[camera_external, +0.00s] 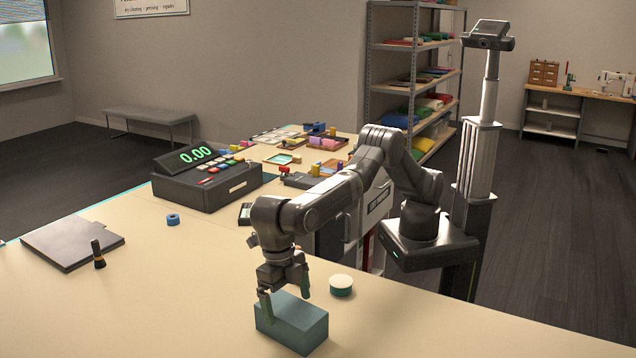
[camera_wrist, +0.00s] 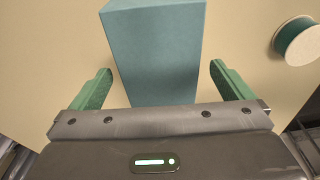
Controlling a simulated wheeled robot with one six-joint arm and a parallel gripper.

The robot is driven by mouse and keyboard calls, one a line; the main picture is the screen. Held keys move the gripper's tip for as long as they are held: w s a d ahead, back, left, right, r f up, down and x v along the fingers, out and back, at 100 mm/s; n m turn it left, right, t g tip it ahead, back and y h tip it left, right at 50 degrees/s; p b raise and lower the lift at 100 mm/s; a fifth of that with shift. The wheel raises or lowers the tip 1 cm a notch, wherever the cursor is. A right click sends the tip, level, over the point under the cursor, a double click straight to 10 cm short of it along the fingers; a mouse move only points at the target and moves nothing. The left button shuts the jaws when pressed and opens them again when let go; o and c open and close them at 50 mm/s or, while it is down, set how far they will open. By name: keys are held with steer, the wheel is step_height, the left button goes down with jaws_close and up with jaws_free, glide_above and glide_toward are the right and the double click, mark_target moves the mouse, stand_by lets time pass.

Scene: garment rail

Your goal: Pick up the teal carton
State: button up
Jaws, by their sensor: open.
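The teal carton (camera_external: 291,323) is a plain box lying on the cream counter, near its front edge in the external view. My gripper (camera_external: 284,294) is right above it, pointing down, with its green-tipped fingers apart. In the wrist view the teal carton (camera_wrist: 157,50) stands between the two open green fingers of my gripper (camera_wrist: 158,82), with a gap on each side. The carton's near end is hidden behind the gripper body in that view. I cannot tell how far the fingertips reach down along its sides.
A cash register (camera_external: 207,179), blue ring (camera_external: 173,219), dark stamp (camera_external: 98,254) and grey pad (camera_external: 72,243) lie farther left.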

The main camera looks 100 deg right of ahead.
steer(key=shift+s+a+f+p, duration=0.15)
steer(key=shift+f+p, duration=0.1)
steer(key=shift+f, duration=0.65)
steer(key=shift+s+a+f+p, duration=0.1)
steer(key=shift+a+f+p, duration=0.15)
steer(key=shift+f, duration=0.65)
steer(key=shift+s+a+f+p, duration=0.1)
steer(key=shift+f+p, duration=0.15)
steer(key=shift+f, duration=0.65)
steer(key=shift+c, duration=0.4)
steer(key=c, duration=1.1)
